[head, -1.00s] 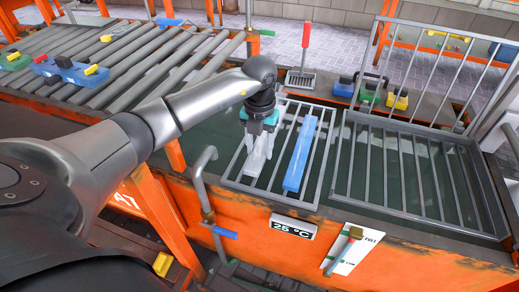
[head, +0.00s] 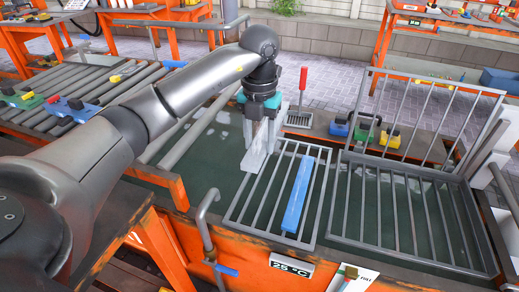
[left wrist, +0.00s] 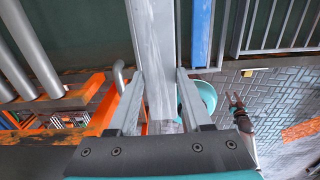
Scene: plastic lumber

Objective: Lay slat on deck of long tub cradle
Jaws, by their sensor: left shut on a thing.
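My left gripper (head: 260,125) is shut on a pale grey slat (head: 257,160). In the left wrist view the slat (left wrist: 155,55) runs lengthwise between the two fingers (left wrist: 158,100). In the head view, gripper and slat appear at the far left corner of a grey barred deck (head: 240,212) over the green tub. Whether the slat touches the bars is unclear. A blue slat (head: 298,195) lies along the deck, right of the held one; part of it shows in the left wrist view (left wrist: 201,30). My right gripper is not in the head view; a small dark arm-like shape in the left wrist view is unclear.
A second barred rack (head: 400,215) with a raised barred panel (head: 425,120) stands right of the deck. A bent pipe (head: 207,215) rises at the front left. Rollers (head: 100,90) hold small coloured blocks at left. A red-handled brush (head: 302,100) stands behind.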

